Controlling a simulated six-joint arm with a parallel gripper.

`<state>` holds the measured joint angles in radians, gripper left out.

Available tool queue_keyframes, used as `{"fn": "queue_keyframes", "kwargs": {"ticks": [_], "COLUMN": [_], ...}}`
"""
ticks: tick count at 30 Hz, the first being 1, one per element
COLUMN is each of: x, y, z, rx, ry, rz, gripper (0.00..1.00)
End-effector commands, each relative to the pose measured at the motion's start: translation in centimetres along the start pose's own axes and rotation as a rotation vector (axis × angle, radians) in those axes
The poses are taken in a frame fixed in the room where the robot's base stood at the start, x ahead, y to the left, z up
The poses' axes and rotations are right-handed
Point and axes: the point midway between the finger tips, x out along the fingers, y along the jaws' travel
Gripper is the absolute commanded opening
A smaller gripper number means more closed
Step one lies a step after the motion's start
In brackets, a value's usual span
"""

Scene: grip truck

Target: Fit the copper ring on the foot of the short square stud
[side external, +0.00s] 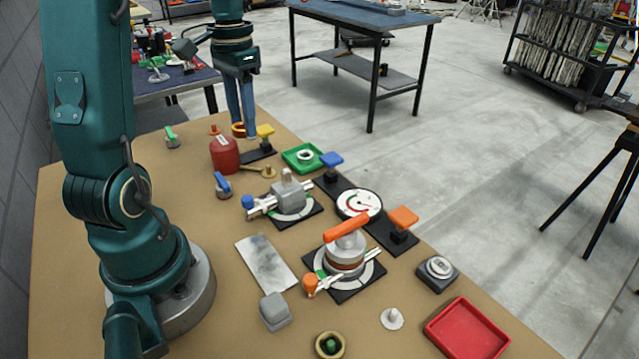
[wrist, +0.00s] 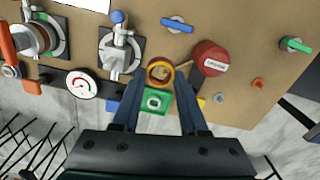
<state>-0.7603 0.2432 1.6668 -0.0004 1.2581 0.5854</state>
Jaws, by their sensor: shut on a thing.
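My gripper (side external: 243,122) points down at the far end of the board. In the wrist view my gripper (wrist: 160,88) is shut on the copper ring (wrist: 150,66), which sits between its fingertips. In the side view the copper ring (side external: 239,134) shows low at the fingertips, close to the board; I cannot tell whether it touches. A grey squarish block (side external: 287,193) with a short stub stands on a round dial base near the middle. It may be the short square stud, but I cannot tell for sure. It also shows in the wrist view (wrist: 120,52).
A red canister (side external: 224,157) stands close beside my gripper, with a yellow-topped post (side external: 265,131) on the other side. A green tray (side external: 290,162) holding a pale ring lies nearer. An orange-handled fixture (side external: 346,228) stands further forward. A bare strip lies left of the fixtures.

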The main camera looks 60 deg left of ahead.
Motion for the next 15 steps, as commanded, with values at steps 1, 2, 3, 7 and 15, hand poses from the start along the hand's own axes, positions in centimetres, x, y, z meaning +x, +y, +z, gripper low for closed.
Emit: {"fn": "queue_keyframes", "kwargs": {"ticks": [1,2,3,7,15], "x": [-0.3,-0.5,-0.6,-1.0,-1.1], "y": [1.7,2.6,3.7,6.7,9.2], "z": [-0.6,-0.8,-1.1,-1.7,-2.0], "rx": [0.060,0.090,0.127,0.233,0.332], "ry": [0.002,0.003,0.004,0.012,0.019], "rz": [-0.004,-0.005,-0.007,-0.013,-0.018], "gripper": [0.00,0.00,0.00,0.00,0.00]}}
